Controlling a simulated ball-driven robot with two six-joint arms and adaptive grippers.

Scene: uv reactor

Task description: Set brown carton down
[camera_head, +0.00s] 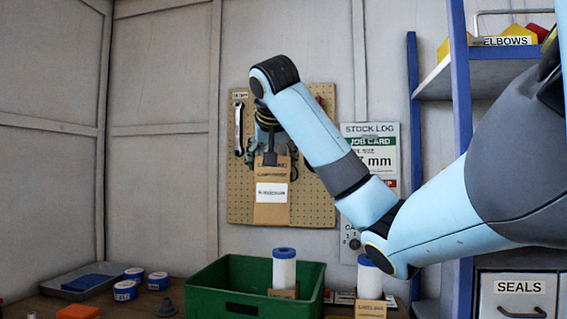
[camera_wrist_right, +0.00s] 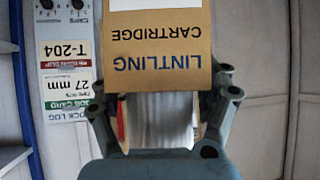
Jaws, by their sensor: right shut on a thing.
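The brown carton (camera_head: 271,208) with a white label hangs upright in the air, held in my right gripper (camera_head: 271,157). In the head view it is in front of the pegboard and above the green crate, apart from it. In the right wrist view the brown carton (camera_wrist_right: 158,50) fills the upper middle, with "LINTLING CARTRIDGE" printed upside down. The fingers of my right gripper (camera_wrist_right: 162,85) close on both its sides there, and a white pleated end shows between them. My left gripper is out of view.
The green crate (camera_head: 230,300) holds a white and blue cartridge (camera_head: 284,268) in a brown carton. A similar cartridge (camera_head: 369,275) stands to its right. Blue-lidded tubs (camera_head: 125,290) and a grey tray (camera_head: 75,284) lie left. A blue-framed shelf (camera_head: 462,150) rises at right.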

